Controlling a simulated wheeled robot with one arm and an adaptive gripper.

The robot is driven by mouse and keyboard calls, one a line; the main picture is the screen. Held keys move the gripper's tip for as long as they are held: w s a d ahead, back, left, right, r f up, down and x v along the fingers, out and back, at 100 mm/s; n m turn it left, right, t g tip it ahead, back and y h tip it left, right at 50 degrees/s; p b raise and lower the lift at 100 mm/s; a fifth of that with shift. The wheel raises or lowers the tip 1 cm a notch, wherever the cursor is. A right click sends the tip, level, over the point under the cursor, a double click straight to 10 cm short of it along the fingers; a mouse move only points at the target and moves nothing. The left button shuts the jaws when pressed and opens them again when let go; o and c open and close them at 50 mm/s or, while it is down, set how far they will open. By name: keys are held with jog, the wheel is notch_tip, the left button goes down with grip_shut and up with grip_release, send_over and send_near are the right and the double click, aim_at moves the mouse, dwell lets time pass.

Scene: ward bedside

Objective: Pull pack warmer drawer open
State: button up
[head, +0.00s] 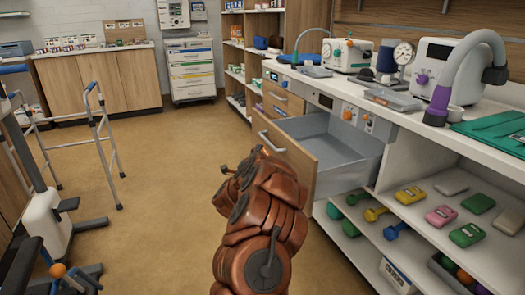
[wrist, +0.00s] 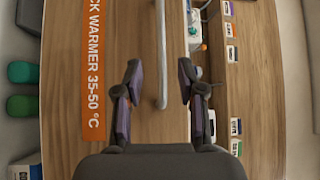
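The pack warmer drawer (head: 337,141) stands open in the head view, its grey inside empty where it shows. Its wooden front (head: 292,157) carries a metal bar handle (head: 271,143). In the wrist view the drawer front (wrist: 62,120) fills the left and middle, with an orange label (wrist: 95,70) reading "CK WARMER 35-50 °C". The bar handle (wrist: 162,40) runs down between the fingers of my gripper (wrist: 158,70). The fingers are spread with a gap on each side of the bar, so my gripper is open and holds nothing. In the head view my arm hides most of the gripper.
A counter (head: 415,114) with medical devices stands above the drawer. Open shelves below it hold dumbbells and coloured packs (head: 440,215). A walker frame (head: 105,140) and an exercise machine (head: 50,215) stand left. The floor (head: 165,180) between is clear.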

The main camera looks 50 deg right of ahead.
jog(key=shift+v, duration=1.2)
jog(key=shift+r, duration=0.1)
